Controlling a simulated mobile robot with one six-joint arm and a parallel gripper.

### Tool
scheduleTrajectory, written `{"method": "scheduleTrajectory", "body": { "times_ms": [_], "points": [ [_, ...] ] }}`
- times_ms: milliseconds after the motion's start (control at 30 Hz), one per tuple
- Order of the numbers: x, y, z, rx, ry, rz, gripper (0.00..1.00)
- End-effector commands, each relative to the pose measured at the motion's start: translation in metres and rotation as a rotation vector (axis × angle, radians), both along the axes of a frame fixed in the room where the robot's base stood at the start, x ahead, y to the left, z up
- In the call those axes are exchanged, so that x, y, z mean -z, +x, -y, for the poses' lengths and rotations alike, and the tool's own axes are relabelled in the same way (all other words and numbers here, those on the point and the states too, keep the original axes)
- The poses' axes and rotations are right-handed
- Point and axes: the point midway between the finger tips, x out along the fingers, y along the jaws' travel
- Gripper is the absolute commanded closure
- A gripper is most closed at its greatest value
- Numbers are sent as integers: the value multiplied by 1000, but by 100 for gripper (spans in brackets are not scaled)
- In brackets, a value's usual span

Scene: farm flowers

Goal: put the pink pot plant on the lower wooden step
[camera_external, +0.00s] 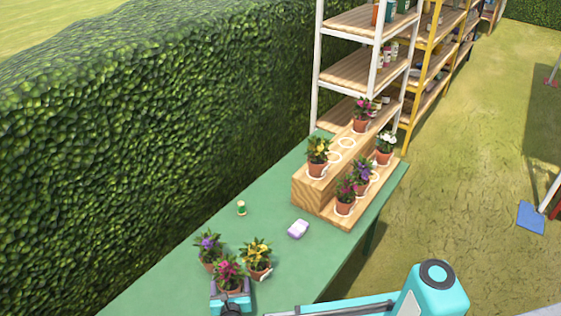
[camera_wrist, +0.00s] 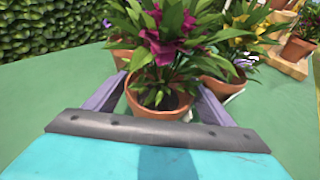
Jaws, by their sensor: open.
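The pink pot plant (camera_external: 228,272) stands on the green table among a small group of plants, with magenta flowers and a terracotta pot. In the wrist view the pink pot plant (camera_wrist: 160,95) is upright, with its pot between my gripper's two fingers. My gripper (camera_external: 231,293) is open around the pot; whether a finger touches it I cannot tell. The lower wooden step (camera_external: 349,222) is at the table's far right end. It bears a magenta plant (camera_external: 345,196), a purple plant (camera_external: 361,176) and a white plant (camera_external: 385,147).
A purple-flowered plant (camera_external: 209,250) and a yellow-flowered plant (camera_external: 257,257) stand close beside the pink one. The upper step (camera_external: 346,160) holds a yellow and a pink plant, with bare rings between.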

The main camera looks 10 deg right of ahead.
Motion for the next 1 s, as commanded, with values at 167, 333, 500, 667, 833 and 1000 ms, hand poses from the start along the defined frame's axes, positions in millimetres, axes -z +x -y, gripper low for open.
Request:
{"method": "scheduleTrajectory", "body": {
  "times_ms": [167,333,500,667,833,1000],
  "points": [
    [7,20,0,2,-1,0,24],
    [9,26,0,0,-1,0,24],
    [9,26,0,-1,-1,0,24],
    [9,26,0,0,-1,0,24],
    [9,26,0,0,-1,0,24],
    [9,26,0,0,-1,0,51]
  ]
}}
